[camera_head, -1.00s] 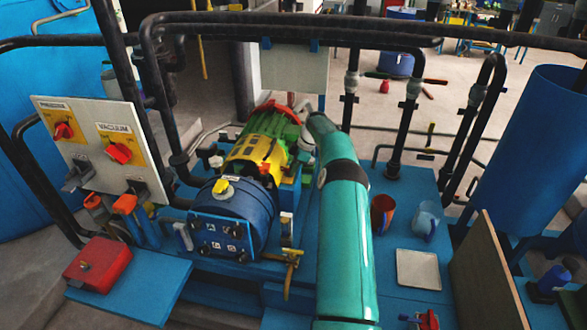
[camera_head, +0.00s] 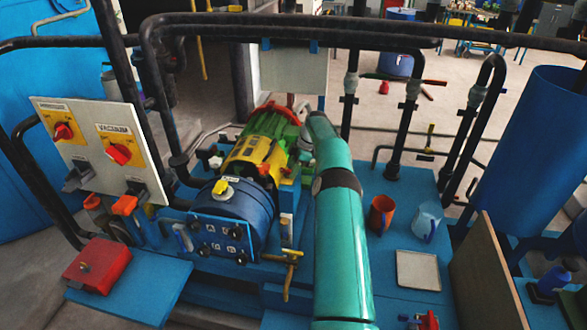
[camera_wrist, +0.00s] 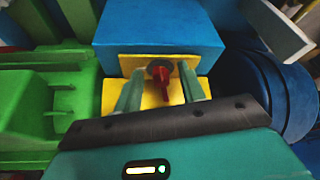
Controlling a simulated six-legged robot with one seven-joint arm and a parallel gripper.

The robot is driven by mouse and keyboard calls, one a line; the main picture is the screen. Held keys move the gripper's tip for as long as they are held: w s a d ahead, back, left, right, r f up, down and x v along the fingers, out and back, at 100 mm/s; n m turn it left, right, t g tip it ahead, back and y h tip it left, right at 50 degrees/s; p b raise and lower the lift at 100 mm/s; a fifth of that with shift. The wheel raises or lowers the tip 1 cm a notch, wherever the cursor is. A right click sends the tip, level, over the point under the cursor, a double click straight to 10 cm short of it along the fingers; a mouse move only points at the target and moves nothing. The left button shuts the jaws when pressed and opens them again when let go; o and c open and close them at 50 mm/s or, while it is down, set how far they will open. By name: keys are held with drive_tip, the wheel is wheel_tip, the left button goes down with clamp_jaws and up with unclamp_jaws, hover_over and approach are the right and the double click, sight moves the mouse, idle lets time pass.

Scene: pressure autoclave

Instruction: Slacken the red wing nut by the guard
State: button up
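The red wing nut (camera_wrist: 162,76) sits on a dark round washer in front of a yellow bracket (camera_wrist: 115,95) in the wrist view. One red wing points down toward me. My gripper (camera_wrist: 161,88) is open, with one grey-green finger on each side of the nut and visible gaps between. The fingertips reach the yellow bracket; whether they touch it I cannot tell. In the head view my teal arm hides the nut and most of the gripper. The yellow guard (camera_head: 254,154) shows there beside the green motor (camera_head: 273,123).
In the wrist view a blue block (camera_wrist: 155,30) stands behind the bracket, and the ribbed green motor housing is at left. In the head view a blue pump (camera_head: 235,215), a brass valve (camera_head: 290,268), an orange cup (camera_head: 381,214) and a pale blue jug (camera_head: 427,220) surround my arm.

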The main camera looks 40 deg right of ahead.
drive_tip(key=v, duration=0.7)
drive_tip(key=shift+r, duration=0.2)
drive_tip(key=shift+s+d, duration=0.1)
idle(0.3)
